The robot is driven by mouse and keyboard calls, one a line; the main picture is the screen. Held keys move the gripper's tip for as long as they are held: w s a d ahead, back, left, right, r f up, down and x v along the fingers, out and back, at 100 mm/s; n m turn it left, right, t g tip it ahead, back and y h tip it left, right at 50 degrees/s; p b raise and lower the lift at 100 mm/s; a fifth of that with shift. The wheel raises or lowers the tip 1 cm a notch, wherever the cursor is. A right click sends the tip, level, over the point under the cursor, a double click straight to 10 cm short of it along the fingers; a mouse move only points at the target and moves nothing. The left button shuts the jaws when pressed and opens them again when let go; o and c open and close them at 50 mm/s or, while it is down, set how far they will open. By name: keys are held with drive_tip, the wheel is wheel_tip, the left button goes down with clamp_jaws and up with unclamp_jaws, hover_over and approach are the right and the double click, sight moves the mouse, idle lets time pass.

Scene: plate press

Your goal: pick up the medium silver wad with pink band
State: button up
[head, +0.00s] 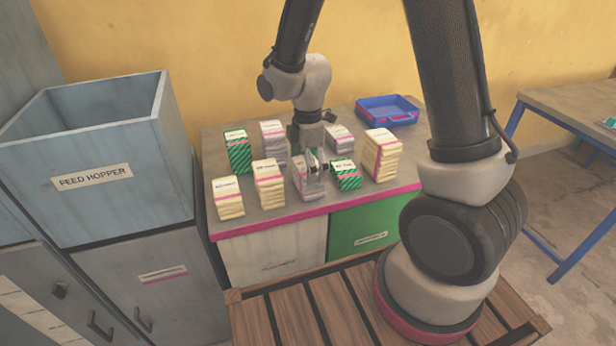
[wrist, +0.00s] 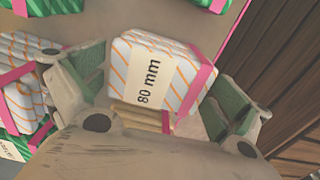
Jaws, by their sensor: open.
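The medium silver wad (head: 299,180) stands near the front middle of the bench, partly hidden by my gripper (head: 313,162). In the wrist view, a pale wad with orange stripes (wrist: 150,65) has a pink band and a label reading "80 mm". It lies between the two fingers of my gripper (wrist: 158,98), which are open on either side of it. A gap shows by each finger, and I see no firm contact. The lower part of the wad is hidden by the gripper body.
A taller silver wad (head: 272,138) and a shorter one (head: 341,136) stand behind. Green striped wads (head: 238,152) (head: 346,175) and cream wads (head: 268,184) (head: 381,155) (head: 228,198) crowd around. A blue tray (head: 388,111) sits at the back right. The feed hopper (head: 90,178) is left.

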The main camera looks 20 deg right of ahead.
drive_tip(key=shift+f, duration=0.15)
drive_tip(key=shift+c, duration=0.2)
drive_tip(key=c, duration=0.8)
wheel_tip(320, 180, up, 10)
